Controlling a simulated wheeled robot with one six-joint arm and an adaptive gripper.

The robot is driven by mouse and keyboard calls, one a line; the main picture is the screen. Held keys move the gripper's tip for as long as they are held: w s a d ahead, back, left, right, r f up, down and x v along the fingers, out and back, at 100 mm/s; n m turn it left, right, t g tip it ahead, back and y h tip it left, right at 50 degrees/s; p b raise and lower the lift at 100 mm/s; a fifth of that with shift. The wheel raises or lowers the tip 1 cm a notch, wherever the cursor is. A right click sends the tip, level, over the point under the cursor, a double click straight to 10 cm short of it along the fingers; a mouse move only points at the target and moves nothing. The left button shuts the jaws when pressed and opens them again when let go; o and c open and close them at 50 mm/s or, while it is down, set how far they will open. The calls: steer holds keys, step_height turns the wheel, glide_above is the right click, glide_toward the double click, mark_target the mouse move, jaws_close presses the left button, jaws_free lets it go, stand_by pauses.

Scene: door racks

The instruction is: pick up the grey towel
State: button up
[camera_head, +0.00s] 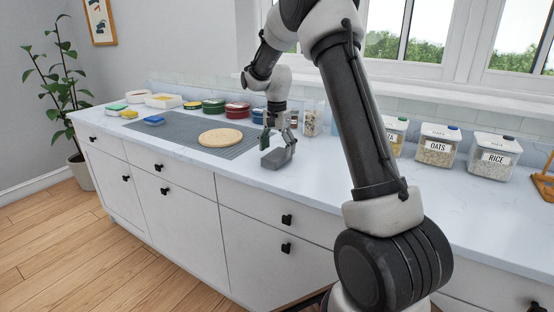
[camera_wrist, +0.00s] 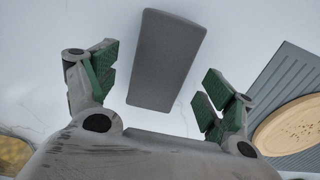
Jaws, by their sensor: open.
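The grey towel (camera_wrist: 167,60) is a folded, rounded rectangle on the white counter in the wrist view. Its near end lies between and just ahead of the two green-padded fingers. In the head view the towel (camera_head: 272,158) sits at the counter's front part, right of the round board, partly overlapped by a finger. My gripper (camera_wrist: 157,88) is open and empty, the fingers spread wider than the towel. In the head view my gripper (camera_head: 280,143) points down just over the towel; I cannot tell the exact gap.
A round wooden board (camera_head: 220,137) lies on a grey ribbed mat (camera_head: 175,129) left of the towel. Several food containers (camera_head: 237,109) stand behind. Clear jars labelled OATS (camera_head: 437,148) and RICE (camera_head: 493,158) stand at the right. The counter (camera_head: 330,165) right of the towel is clear.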

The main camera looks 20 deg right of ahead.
mark_target(277, 154)
step_height(277, 154, down, 3)
steer(key=shift+r, duration=0.2)
steer(key=c, duration=1.1)
step_height(277, 154, up, 10)
steer(key=shift+r, duration=0.1)
steer(key=o, duration=0.4)
steer(key=shift+c, duration=1.4)
steer(key=shift+s, duration=0.1)
